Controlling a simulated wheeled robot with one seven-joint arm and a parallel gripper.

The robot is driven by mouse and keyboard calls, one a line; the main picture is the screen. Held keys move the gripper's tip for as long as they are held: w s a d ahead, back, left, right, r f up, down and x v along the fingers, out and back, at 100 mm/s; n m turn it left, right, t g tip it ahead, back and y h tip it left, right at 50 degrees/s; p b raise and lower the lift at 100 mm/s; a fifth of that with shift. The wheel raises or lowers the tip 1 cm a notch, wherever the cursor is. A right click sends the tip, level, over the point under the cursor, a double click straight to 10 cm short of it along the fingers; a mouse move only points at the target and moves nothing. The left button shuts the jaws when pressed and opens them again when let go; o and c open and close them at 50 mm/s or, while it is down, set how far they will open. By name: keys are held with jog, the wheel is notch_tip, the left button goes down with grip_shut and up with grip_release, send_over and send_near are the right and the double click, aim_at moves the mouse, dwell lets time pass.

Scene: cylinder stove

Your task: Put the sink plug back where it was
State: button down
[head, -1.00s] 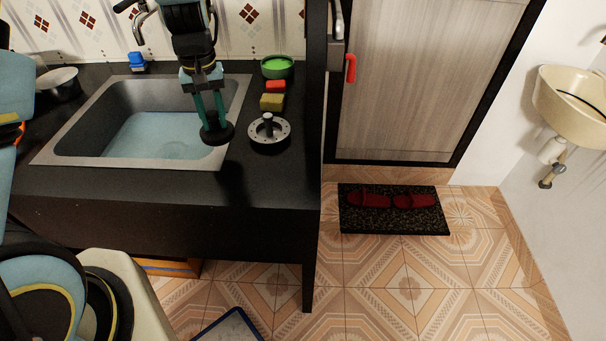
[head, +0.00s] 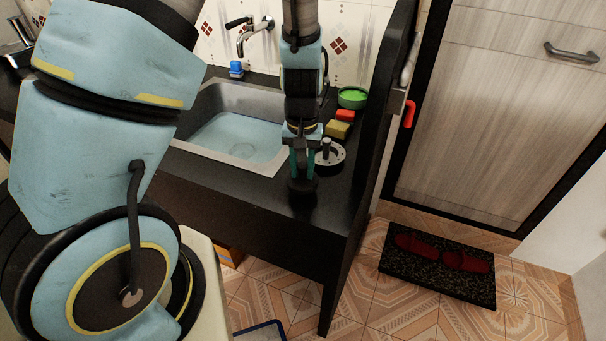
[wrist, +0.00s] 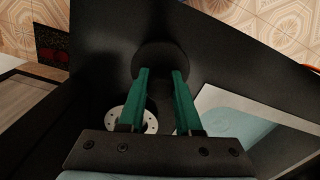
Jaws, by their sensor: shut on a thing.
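The sink plug, a black round disc (head: 302,187), is held by my gripper (head: 302,170), whose green fingers are shut on it. In the wrist view the plug (wrist: 160,58) shows as a dark disc at the fingertips of my gripper (wrist: 160,75). The plug is over the black counter at the front right of the sink (head: 222,165). I cannot tell whether it touches the counter. The steel sink holds bluish water, and its drain shows faintly through it.
A round metal strainer (head: 330,155) with an upright knob stands on the counter behind the plug. A yellow sponge (head: 338,129), a red block (head: 345,115) and a green bowl (head: 352,97) are behind it. A dark partition (head: 382,130) rises at the counter's right end.

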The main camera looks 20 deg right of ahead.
aim_at(302, 164)
jog(key=shift+f, duration=1.15)
jog(key=shift+f, duration=0.1)
jog(key=shift+f, duration=0.15)
jog(key=c, duration=0.6)
grip_release()
notch_tip(302, 164, up, 12)
jog(key=shift+r+b, duration=0.25)
jog(key=shift+b, duration=0.6)
jog(key=a+r+n, duration=0.2)
jog(key=a, duration=1)
jog(key=w+a+r+n+t, duration=0.1)
jog(key=a+r+n, duration=0.1)
jog(key=a, duration=1.1)
jog(key=shift+a+r+t, duration=0.2)
jog(key=shift+t, duration=0.1)
